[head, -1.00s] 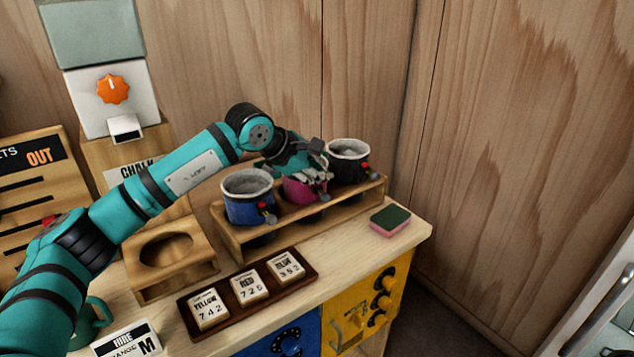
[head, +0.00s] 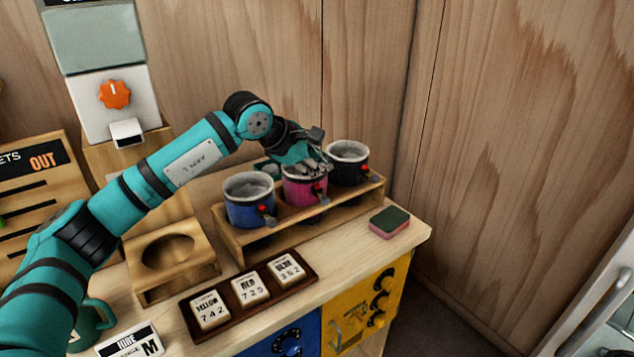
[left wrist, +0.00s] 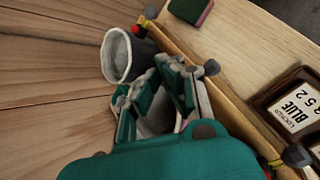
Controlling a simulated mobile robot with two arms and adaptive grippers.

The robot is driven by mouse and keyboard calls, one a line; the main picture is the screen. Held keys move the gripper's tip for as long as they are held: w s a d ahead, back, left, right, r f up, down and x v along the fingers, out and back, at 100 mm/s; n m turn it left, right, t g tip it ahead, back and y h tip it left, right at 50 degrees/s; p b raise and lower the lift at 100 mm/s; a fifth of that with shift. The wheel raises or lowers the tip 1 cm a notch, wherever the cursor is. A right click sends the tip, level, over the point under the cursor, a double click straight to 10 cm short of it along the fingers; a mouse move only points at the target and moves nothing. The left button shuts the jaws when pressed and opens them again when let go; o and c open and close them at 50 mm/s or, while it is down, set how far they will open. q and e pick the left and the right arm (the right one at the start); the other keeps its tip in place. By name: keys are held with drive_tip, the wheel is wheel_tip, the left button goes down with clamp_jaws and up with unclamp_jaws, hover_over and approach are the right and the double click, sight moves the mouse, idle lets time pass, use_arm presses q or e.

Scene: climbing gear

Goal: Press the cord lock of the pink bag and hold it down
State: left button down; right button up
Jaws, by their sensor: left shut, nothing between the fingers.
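The pink bag (head: 298,189) stands in the middle of the wooden rack, between a blue bag (head: 247,206) and a black bag (head: 349,170). Its red cord lock (head: 317,188) shows on its front right side in the head view. My left gripper (head: 319,169) is shut and empty over the rim of the pink bag, above the cord lock. It appears apart from the lock, but exact contact with the bag is unclear. In the left wrist view, the fingers (left wrist: 160,92) cover most of the pink bag and its lock. My right gripper is out of view.
The wooden rack (head: 240,247) has a raised front rail. A sponge (head: 389,223) lies to its right, and a dark tray of number tiles (head: 225,321) lies in front. A wooden holder with a round hole (head: 170,285) stands left. The wall is close behind.

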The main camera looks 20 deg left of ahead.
sight(319, 189)
use_arm(q)
wheel_tip(319, 189, up, 4)
drive_tip(key=shift+f+p, duration=0.15)
drive_tip(key=shift+p, duration=0.65)
drive_tip(key=shift+s+f, duration=0.1)
